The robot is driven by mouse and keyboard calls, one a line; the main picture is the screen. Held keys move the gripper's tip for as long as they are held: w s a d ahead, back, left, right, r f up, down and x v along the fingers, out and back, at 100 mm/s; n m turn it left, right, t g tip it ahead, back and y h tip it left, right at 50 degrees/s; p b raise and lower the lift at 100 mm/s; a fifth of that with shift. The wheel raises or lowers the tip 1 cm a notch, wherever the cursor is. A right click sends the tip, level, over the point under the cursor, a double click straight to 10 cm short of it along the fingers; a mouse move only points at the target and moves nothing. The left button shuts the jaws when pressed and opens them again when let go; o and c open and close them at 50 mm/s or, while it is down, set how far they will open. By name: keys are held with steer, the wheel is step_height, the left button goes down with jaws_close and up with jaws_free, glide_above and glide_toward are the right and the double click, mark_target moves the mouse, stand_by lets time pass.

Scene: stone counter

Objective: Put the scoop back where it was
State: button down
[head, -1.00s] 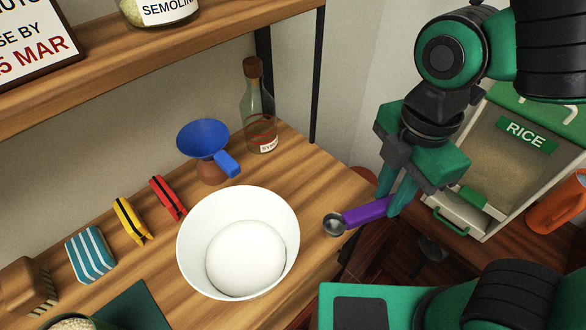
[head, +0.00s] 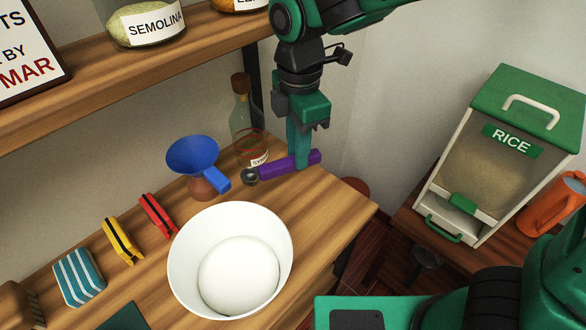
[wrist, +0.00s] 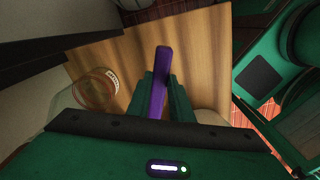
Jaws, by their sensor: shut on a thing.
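The scoop (head: 288,166) has a purple handle and a small dark metal bowl. My gripper (head: 301,163) is shut on the scoop's handle and holds it roughly level, near the back right of the wooden counter, in front of the bottle. In the wrist view the purple handle (wrist: 160,80) stands between my two green fingers, and the scoop's bowl is hidden. Whether the scoop touches the counter is hard to tell.
A glass bottle (head: 244,120) stands just behind the scoop, and a blue funnel (head: 192,153) is to its left. A white bowl (head: 182,255) stands in front. The rice dispenser (head: 490,165) is on the right. The shelf (head: 130,82) is at upper left.

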step_height(320, 180, down, 7)
steer(key=shift+w+a+r, duration=0.1)
steer(key=shift+a+r, duration=0.05)
steer(key=shift+r, duration=0.05)
steer(key=shift+w+a+f, duration=0.1)
steer(key=shift+w+f, duration=0.05)
steer(key=shift+f, duration=0.05)
steer(key=c, duration=1.6)
jaws_free()
steer(key=shift+f, duration=0.1)
step_height(320, 180, up, 12)
steer(key=shift+r, duration=0.15)
